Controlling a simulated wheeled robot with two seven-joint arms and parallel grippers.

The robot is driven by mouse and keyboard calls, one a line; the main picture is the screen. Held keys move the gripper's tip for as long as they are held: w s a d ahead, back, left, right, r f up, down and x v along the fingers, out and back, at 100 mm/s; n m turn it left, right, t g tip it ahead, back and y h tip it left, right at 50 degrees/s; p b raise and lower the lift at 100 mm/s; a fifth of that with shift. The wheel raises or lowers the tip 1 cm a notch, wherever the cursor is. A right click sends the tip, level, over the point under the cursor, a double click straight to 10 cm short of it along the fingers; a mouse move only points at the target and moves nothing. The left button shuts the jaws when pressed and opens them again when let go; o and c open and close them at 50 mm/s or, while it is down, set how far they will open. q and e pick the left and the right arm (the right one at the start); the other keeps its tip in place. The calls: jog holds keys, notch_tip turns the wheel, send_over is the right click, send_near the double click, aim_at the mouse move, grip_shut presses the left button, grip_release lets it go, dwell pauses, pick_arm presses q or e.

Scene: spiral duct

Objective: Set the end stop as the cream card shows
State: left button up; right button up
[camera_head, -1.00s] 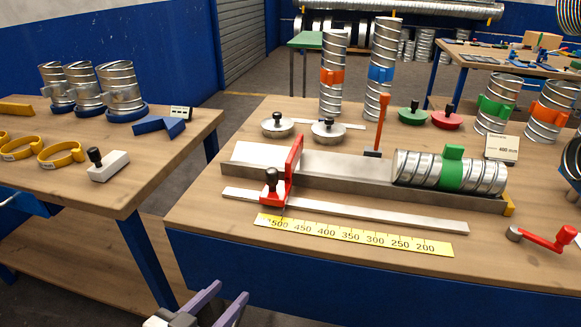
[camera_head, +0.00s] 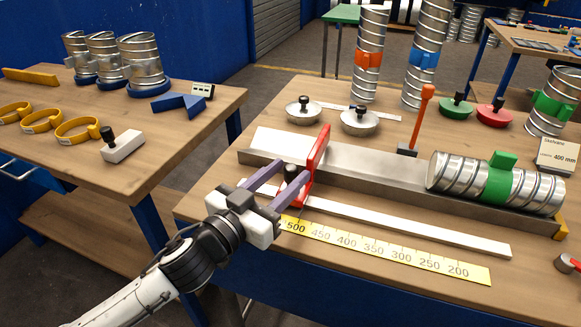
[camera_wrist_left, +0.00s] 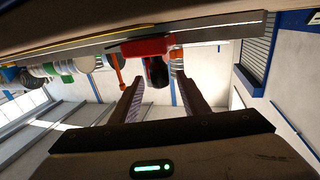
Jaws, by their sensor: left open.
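The red end stop (camera_head: 317,158) with its black knob (camera_head: 291,172) stands on the rail near the 500 end of the yellow scale (camera_head: 385,250). My left gripper (camera_head: 272,190) is open, its two purple fingers on either side of the knob in the head view. In the left wrist view the black knob (camera_wrist_left: 157,72) shows between the open fingers (camera_wrist_left: 158,100); I cannot tell whether they touch it. The cream card (camera_head: 557,155) reads 400 mm. A spiral duct with a green clamp (camera_head: 498,178) lies in the trough at the right. My right gripper is not in view.
A grey trough (camera_head: 365,172) runs behind the flat rail (camera_head: 420,228). An orange-handled tool (camera_head: 423,115) and two metal caps (camera_head: 358,120) stand behind it. Upright ducts stand at the back. A side table (camera_head: 60,170) at left holds yellow rings and a white block.

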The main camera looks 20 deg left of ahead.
pick_arm(q)
jog(key=shift+x, duration=1)
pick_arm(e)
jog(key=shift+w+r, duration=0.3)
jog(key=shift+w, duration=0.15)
